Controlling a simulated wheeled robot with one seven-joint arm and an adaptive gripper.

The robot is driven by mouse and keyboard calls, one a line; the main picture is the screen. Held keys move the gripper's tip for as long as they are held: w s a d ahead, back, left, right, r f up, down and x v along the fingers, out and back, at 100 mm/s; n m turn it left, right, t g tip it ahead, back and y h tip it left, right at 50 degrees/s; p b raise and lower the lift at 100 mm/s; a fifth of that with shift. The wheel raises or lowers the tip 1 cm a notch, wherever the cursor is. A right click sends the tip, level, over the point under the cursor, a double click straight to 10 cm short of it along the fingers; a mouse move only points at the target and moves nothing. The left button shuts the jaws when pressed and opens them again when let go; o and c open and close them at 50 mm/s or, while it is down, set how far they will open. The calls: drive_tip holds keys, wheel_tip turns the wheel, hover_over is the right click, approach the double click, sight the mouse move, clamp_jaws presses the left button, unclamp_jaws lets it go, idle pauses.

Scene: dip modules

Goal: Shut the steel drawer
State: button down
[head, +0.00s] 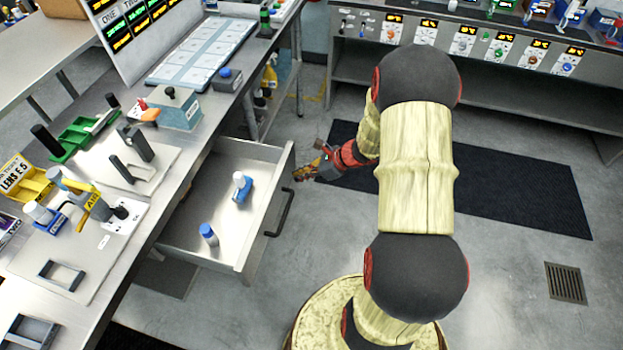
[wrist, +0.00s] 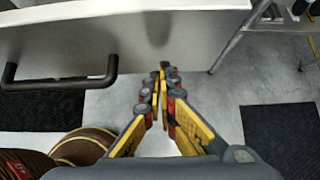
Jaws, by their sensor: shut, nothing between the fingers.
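The steel drawer (head: 222,163) stands pulled out from under the left workbench in the head view. Two small blue and white bottles lie or stand inside it. Its dark bar handle (head: 281,213) is on the front panel, and the handle also shows at left in the wrist view (wrist: 62,83). My gripper (head: 300,174) is shut and empty, beside the far end of the drawer front. In the wrist view the fingertips (wrist: 162,72) are together near the front panel (wrist: 165,25), to the right of the handle. I cannot tell whether they touch it.
The workbench top (head: 95,290) carries tools, holders and a blue-grey box (head: 175,108). A long bench with control panels (head: 465,42) runs along the back. A dark mat (head: 520,190) lies on the floor, and floor in front of the drawer is clear.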

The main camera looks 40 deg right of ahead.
drive_tip(key=shift+w+a, duration=0.2)
drive_tip(key=shift+w, duration=0.1)
drive_tip(key=w+a, duration=0.5)
drive_tip(key=w, duration=0.2)
drive_tip(key=w+a, duration=0.6)
drive_tip(key=w, duration=0.2)
drive_tip(key=w+a, duration=0.6)
drive_tip(key=w, duration=0.1)
drive_tip(key=shift+w+a+p, duration=0.15)
drive_tip(key=shift+a+p, duration=0.05)
drive_tip(key=shift+p, duration=0.15)
drive_tip(key=shift+r, duration=0.1)
drive_tip(key=shift+w, duration=0.1)
